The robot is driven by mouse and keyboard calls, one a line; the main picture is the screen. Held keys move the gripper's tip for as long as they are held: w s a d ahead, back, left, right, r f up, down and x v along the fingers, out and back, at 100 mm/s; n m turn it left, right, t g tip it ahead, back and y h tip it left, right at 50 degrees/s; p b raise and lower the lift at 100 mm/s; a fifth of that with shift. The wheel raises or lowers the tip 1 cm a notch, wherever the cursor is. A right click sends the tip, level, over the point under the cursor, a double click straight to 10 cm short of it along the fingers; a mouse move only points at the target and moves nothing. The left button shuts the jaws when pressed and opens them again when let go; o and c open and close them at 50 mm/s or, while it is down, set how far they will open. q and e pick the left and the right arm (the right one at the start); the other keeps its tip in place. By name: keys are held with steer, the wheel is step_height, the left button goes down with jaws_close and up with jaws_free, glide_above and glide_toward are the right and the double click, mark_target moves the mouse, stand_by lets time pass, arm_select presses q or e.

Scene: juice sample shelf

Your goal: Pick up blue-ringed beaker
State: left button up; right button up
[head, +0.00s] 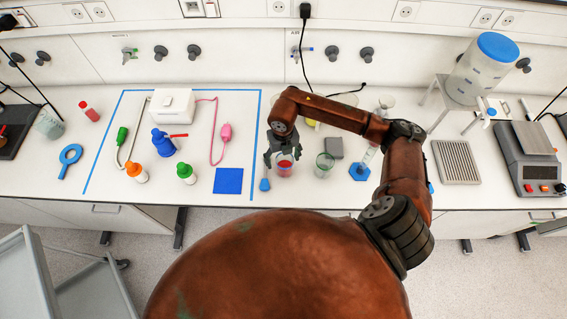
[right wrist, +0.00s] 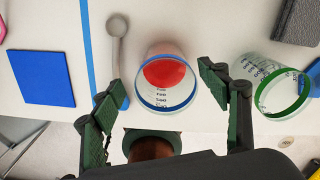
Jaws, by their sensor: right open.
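The blue-ringed beaker (head: 285,172) stands on the bench in the head view, with red contents. In the right wrist view the same beaker (right wrist: 160,97) shows its blue rim and a round red surface inside. My right gripper (head: 283,153) is over the beaker and partly covers it in the head view. In the right wrist view its two dark green fingers (right wrist: 160,108) are spread apart, one toward each side of the beaker. They hold nothing, and I cannot tell whether either touches the glass. My left gripper is not in view.
A green-ringed beaker (right wrist: 285,92) stands close on the right. A spoon-like tool with a blue end (head: 265,184) lies just left. A blue square (head: 228,181), bottles and a white box (head: 172,106) are further left. The bench's front edge is near.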

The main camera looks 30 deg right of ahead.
mark_target(285, 165)
steer(key=shift+s+d+f+p, duration=0.15)
steer(key=shift+f+p, duration=0.1)
steer(key=shift+f, duration=0.3)
steer(key=shift+s+d+f+p, duration=0.15)
steer(key=shift+f+p, duration=0.1)
steer(key=shift+f, duration=0.3)
step_height(285, 165, down, 3)
steer(key=shift+r, duration=0.1)
steer(key=c, duration=1.4)
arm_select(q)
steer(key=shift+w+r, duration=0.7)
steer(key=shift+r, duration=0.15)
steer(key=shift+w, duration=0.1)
arm_select(e)
steer(key=shift+w+r, duration=0.1)
